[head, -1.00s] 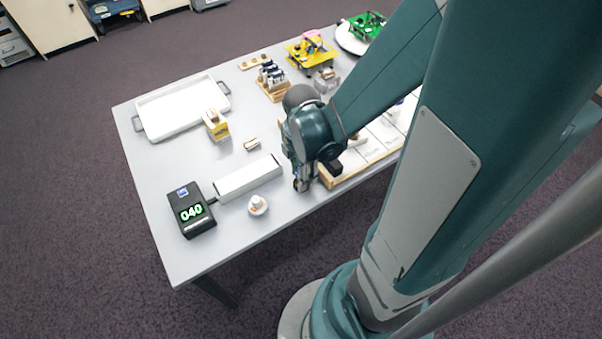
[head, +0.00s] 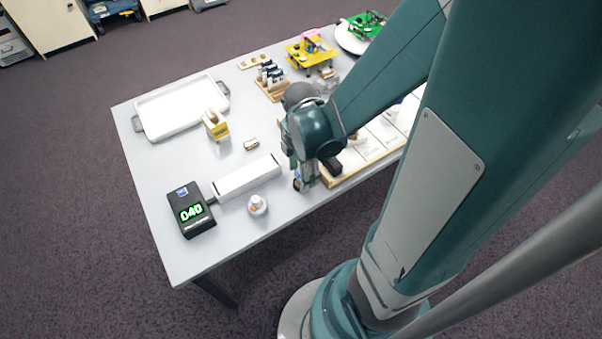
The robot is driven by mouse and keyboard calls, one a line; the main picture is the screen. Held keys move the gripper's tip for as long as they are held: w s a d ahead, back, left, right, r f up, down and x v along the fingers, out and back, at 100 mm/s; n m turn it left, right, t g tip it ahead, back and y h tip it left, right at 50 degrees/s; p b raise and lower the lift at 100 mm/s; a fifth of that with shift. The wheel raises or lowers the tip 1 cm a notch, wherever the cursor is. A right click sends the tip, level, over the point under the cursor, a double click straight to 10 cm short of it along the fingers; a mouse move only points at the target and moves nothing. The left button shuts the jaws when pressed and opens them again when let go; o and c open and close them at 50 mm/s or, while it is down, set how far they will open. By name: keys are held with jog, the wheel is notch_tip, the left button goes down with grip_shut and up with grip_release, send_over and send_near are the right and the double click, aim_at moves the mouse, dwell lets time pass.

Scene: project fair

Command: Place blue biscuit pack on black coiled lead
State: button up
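My gripper (head: 304,182) points down at the front edge of the table, beside the left end of a wooden-edged tray. A small blue and orange item (head: 297,184) shows at its fingertips; it may be the blue biscuit pack, but it is too small to be sure. I cannot tell whether the fingers are closed on it. A small black thing (head: 333,167) lies in the near left part of the tray, just right of the gripper; I cannot make out whether it is the coiled lead. My arm hides part of the tray.
On the grey table (head: 170,255) stand a white tray (head: 180,108), a yellow box (head: 216,127), a long white block (head: 246,178), a black display reading 040 (head: 190,210) and a small white bottle (head: 257,205). A wooden rack (head: 272,90) and a yellow stand (head: 306,56) are farther back.

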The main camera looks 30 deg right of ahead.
notch_tip(320, 180, up, 12)
jog(key=p, duration=0.3)
jog(key=shift+f, duration=0.25)
dwell(0.9)
jog(key=a+r+m+t, duration=0.3)
jog(key=a+r+m, duration=0.1)
jog(key=r+m, duration=0.4)
jog(key=a+r+m+t, duration=0.4)
jog(key=r+m, duration=0.4)
jog(key=m, duration=0.2)
jog(key=shift+r, duration=0.2)
jog(key=shift+w, duration=0.1)
dwell(1.0)
